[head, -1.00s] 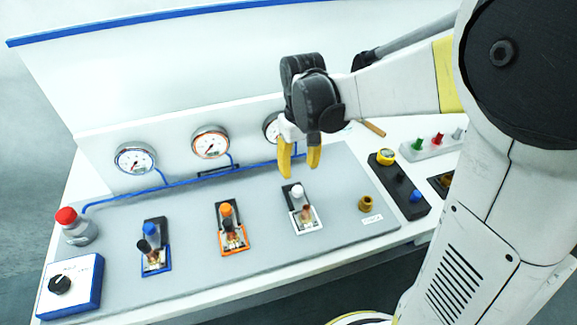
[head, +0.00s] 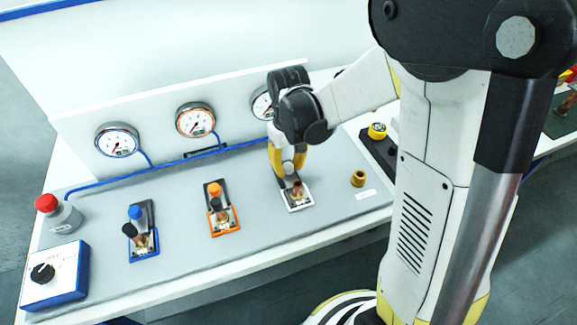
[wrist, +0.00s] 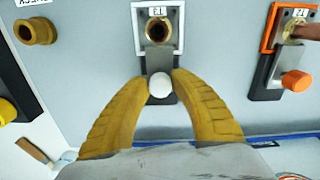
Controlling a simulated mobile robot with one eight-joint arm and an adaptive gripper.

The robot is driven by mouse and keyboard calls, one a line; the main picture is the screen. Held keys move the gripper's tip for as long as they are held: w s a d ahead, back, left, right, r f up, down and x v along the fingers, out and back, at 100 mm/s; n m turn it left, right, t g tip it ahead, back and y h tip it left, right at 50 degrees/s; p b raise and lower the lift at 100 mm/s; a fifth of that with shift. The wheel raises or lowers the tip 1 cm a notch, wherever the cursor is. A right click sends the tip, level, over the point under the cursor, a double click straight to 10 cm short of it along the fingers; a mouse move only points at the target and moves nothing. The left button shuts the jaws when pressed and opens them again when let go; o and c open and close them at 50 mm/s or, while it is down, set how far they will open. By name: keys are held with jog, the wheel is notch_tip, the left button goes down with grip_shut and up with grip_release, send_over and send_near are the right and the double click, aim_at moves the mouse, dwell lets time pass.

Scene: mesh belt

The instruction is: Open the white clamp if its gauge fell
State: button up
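The white clamp (head: 299,207) stands on the grey panel, with a copper tube end in its white frame (wrist: 136,45). Its white knob (wrist: 159,85) lies between my yellow fingertips in the wrist view. My gripper (head: 288,165) points down at this knob. The fingertips flank it with almost no gap; I cannot tell whether they press on it. The gauge (head: 259,104) behind the white clamp is partly covered by my gripper, and its needle cannot be read.
The orange clamp (head: 220,228) and blue clamp (head: 146,255) stand to the left, below two gauges (head: 195,119) (head: 117,140). A brass fitting (head: 358,178) is right of the white clamp. A blue pipe (head: 110,181) runs behind. A red-capped bottle (head: 64,218) and dial box (head: 56,277) stand at the left.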

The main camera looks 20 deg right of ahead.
grip_shut()
jog(key=w, duration=0.2)
jog(key=shift+w, duration=0.3)
jog(key=shift+o, duration=1.5)
grip_release()
jog(key=o, duration=0.3)
jog(key=shift+o, duration=0.2)
notch_tip(320, 180, up, 12)
